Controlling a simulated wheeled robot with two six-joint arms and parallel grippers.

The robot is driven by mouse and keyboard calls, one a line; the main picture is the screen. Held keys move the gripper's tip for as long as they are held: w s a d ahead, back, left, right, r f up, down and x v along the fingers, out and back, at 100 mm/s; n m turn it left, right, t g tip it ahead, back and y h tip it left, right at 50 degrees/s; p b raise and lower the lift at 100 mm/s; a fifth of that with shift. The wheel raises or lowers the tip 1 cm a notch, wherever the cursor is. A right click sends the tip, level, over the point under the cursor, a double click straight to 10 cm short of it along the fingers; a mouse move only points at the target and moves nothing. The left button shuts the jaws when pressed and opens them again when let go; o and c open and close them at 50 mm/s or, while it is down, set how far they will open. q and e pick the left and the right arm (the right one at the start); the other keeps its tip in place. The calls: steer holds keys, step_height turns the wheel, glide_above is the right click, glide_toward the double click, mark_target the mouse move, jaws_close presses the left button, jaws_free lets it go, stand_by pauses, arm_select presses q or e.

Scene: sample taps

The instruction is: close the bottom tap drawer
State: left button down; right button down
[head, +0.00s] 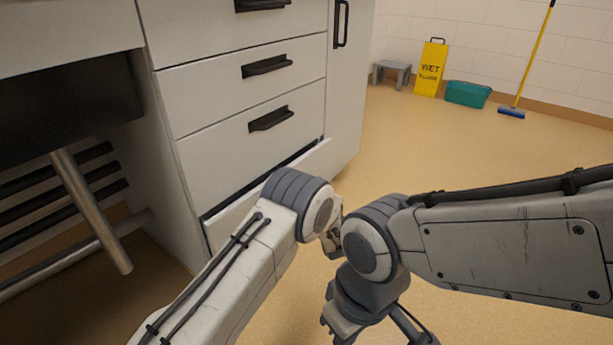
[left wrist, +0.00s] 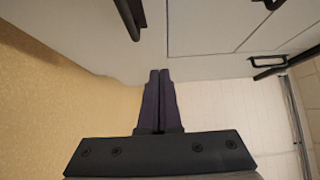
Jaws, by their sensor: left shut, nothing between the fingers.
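The bottom tap drawer (head: 222,224) is the lowest white drawer in the cabinet. It stands out from the cabinet front, with a dark gap behind its front panel. My left arm crosses in front of it and hides much of its face. My left gripper (head: 332,240) is mostly hidden behind its own wrist in the head view. In the left wrist view, its dark fingers (left wrist: 158,75) are together and empty, pointing at white cabinet fronts. I cannot tell whether they touch. My right gripper (head: 342,325) is low in the head view, away from the drawer; its fingers are unclear.
Upper drawers with black handles (head: 268,119) look closed. A tall door (head: 345,100) is beside them. A grey stool (head: 391,73), yellow wet-floor sign (head: 431,68), teal bucket (head: 468,94) and mop (head: 512,112) stand by the far wall. Floor to the right is clear.

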arm_select(q)
steer(key=b, duration=0.4)
glide_toward(304, 162)
steer(key=w+d, duration=0.2)
steer(key=w, duration=0.1)
steer(key=shift+w+a+f+b, duration=0.25)
steer(key=shift+w+a+b, duration=0.55)
steer(key=shift+w+a, duration=0.35)
steer(key=shift+w+a+r, duration=0.15)
steer(key=shift+w+a, duration=0.1)
steer(key=shift+w, duration=0.05)
